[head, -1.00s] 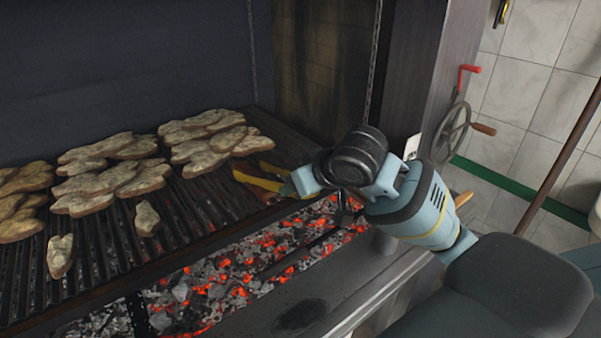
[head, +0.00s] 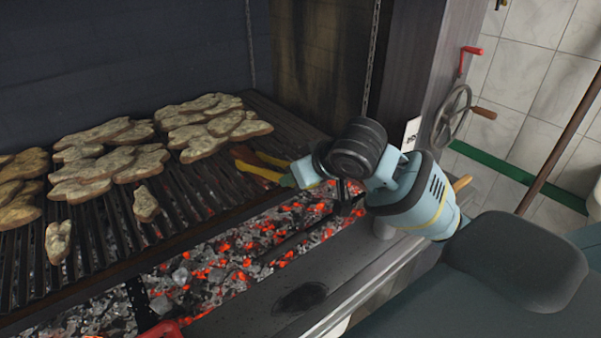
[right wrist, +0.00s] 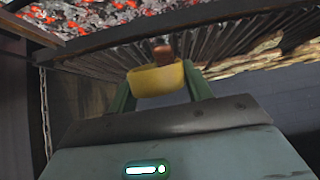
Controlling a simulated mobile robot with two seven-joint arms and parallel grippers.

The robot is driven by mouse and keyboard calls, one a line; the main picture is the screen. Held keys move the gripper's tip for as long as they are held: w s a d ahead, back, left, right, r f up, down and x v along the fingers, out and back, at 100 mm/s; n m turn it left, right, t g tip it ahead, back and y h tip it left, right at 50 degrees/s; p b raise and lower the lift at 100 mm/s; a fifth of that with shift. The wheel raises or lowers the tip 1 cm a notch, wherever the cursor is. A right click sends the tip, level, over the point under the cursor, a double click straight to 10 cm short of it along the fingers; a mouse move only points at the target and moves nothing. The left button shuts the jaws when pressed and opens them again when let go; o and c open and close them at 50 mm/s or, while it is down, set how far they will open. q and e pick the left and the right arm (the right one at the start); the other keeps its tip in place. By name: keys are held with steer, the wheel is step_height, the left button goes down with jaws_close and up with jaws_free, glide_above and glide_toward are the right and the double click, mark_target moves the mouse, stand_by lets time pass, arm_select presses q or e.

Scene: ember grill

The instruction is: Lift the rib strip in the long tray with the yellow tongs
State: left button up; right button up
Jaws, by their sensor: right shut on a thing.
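My right gripper (head: 290,177) is shut on the yellow tongs (head: 260,171), which reach left over the right end of the grill grate. In the right wrist view the gripper's green fingers (right wrist: 158,88) stand on both sides of the yellow tongs (right wrist: 157,79). A small brown piece shows just beyond the yellow part; I cannot tell whether it belongs to the tongs. No long tray or rib strip is recognisable in either view. My left gripper is out of view.
Several flat meat pieces (head: 197,147) lie on the grate (head: 182,208), left of the tongs. Glowing coals (head: 215,270) lie below its front edge. A dark pillar (head: 405,75) and a crank wheel (head: 452,118) stand at right. A red object (head: 163,330) shows at the bottom edge.

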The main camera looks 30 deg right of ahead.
jaws_close()
step_height(320, 180, up, 11)
stand_by(0.7)
